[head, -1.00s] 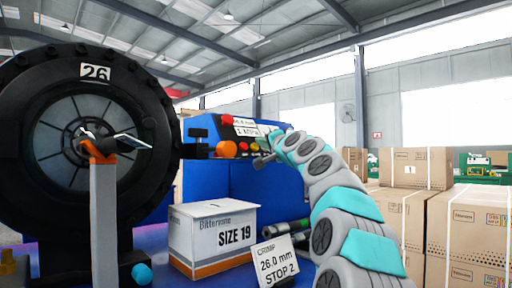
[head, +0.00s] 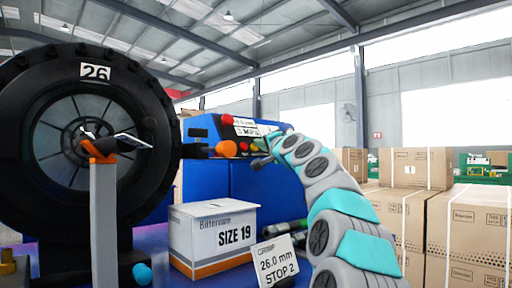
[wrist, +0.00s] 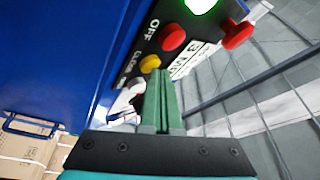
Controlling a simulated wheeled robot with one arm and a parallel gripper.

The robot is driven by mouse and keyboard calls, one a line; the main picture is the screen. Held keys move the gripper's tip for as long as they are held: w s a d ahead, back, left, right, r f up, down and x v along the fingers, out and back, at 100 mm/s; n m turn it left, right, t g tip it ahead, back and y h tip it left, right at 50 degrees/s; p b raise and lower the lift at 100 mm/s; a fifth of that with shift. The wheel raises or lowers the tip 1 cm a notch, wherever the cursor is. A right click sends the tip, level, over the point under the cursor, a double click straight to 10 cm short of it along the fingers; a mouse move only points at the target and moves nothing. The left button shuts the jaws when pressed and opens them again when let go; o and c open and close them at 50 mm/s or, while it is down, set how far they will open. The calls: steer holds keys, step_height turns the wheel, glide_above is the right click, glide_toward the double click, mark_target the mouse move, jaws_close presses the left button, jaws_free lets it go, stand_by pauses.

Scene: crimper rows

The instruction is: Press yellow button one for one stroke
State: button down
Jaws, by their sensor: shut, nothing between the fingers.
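The yellow button (wrist: 150,63) is on the black control panel (wrist: 148,40), between a red button (wrist: 172,38) and a white button (wrist: 132,92) in the wrist view. My gripper (wrist: 161,72) has its green fingers together and empty. The fingertips lie just below and right of the yellow button in the picture; I cannot tell whether they touch it.
A red mushroom button (wrist: 238,33) and a lit green button (wrist: 200,4) are close by on the panel. A large black crimper ring (head: 20,150) marked 26 stands left. A SIZE 19 box (head: 195,235) and a sign (head: 272,262) stand below. Cardboard boxes (head: 425,235) are at right.

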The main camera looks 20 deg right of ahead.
stand_by(0.4)
steer(key=shift+s+d+r, duration=0.2)
steer(key=shift+s+r, duration=0.25)
steer(key=shift+s, duration=0.15)
steer(key=s+r, duration=0.1)
steer(key=s+d+r+p, duration=0.1)
steer(key=s, duration=0.2)
steer(key=shift+d+r+p, duration=0.25)
steer(key=shift+r+p, duration=0.15)
stand_by(2.5)
